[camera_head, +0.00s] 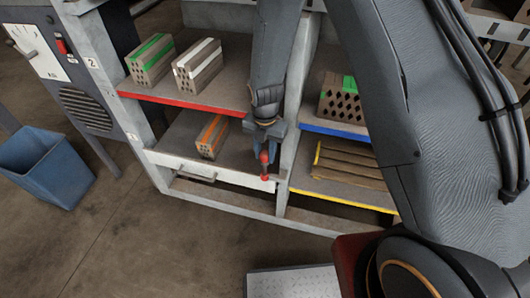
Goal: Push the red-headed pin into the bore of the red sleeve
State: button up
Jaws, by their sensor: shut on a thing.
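My gripper (265,148) points down in front of the shelf rack, near the middle upright. It is shut on the red-headed pin (264,158), whose red part shows just below the jaws. A second small red piece (265,178) shows directly below, at the white front edge of the lower left shelf. It may be the red sleeve, but it is too small to tell its bore. I cannot tell whether the pin touches it or has entered it.
Hollow bricks with green (150,62), white (198,66) and orange (212,137) stripes stand on the left shelves. A green-marked brick (340,103) and brown slats (345,165) lie on the right shelves. A blue bin (45,165) stands at left; the front floor is mostly clear.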

jog(key=shift+f+b, duration=0.6)
jog(key=shift+f, duration=0.6)
dwell(0.5)
jog(key=shift+r, duration=0.2)
jog(key=shift+r+p, duration=0.6)
jog(key=shift+r, duration=0.15)
jog(key=shift+r+p, duration=0.65)
jog(key=shift+r, duration=0.25)
jog(key=shift+f+b, duration=1)
jog(key=shift+f, duration=0.75)
dwell(1.0)
jog(key=o, duration=1.2)
jog(key=shift+r+b, duration=0.65)
jog(key=shift+r, duration=3.25)
